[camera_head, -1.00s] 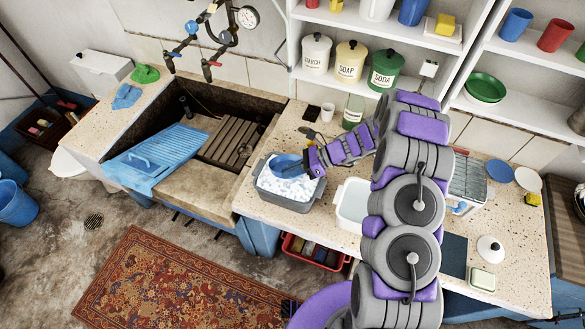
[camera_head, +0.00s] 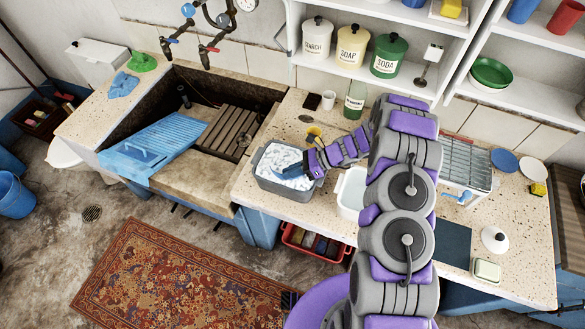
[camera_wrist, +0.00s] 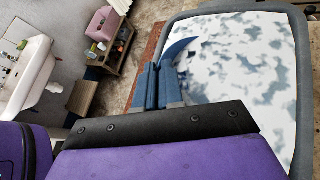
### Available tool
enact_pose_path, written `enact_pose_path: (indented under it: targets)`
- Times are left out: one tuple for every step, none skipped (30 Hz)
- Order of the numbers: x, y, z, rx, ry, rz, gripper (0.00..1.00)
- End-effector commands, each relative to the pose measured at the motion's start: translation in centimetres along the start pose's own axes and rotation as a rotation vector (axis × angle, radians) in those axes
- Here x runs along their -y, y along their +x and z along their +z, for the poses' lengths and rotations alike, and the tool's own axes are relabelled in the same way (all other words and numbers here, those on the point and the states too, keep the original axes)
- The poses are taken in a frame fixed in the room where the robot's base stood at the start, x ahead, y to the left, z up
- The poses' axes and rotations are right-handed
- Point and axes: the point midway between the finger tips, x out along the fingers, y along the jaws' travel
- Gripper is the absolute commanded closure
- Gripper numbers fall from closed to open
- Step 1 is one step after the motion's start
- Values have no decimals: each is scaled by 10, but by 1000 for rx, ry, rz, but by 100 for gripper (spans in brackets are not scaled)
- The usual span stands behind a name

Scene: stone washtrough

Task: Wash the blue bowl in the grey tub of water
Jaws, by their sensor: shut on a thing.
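The grey tub (camera_head: 262,178) stands on the speckled counter right of the sink, filled with white, foamy water. My gripper (camera_head: 289,173) reaches into it from the right, low at the water. In the wrist view its two blue fingers (camera_wrist: 160,72) are shut on the blue bowl (camera_wrist: 180,48). Only a curved edge of the bowl shows there above the foam. The rest of the bowl is hidden by the suds and my gripper. The tub's grey rim (camera_wrist: 235,7) also shows in the wrist view.
A white tub (camera_head: 350,190) stands just right of the grey one, partly behind my arm. A yellow cup (camera_head: 314,134), a white cup (camera_head: 328,100) and a green bottle (camera_head: 354,105) stand behind. The stone sink with a blue washboard (camera_head: 150,147) is left. A dish rack (camera_head: 465,160) stands right.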

Motion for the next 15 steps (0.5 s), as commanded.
enact_pose_path:
  targets:
    - [1,3,-5,0,1,1,100]
    - [2,4,-7,0,1,1,100]
    - [2,6,-10,0,1,1,100]
    - [3,7,-12,0,1,2,100]
    - [4,8,-14,0,1,2,100]
    - [4,10,-17,-1,2,2,100]
    - [5,11,-19,-1,1,2,100]
    - [6,12,-21,-1,1,2,100]
    - [7,13,-24,-1,1,2,100]
    - [7,14,-26,-1,1,2,100]
    - [8,15,-28,-1,0,2,100]
    - [9,16,-30,-1,0,1,100]
    - [9,17,-32,-1,0,1,100]
    - [10,18,-34,-2,0,1,100]
    - [11,18,-36,-2,1,1,100]
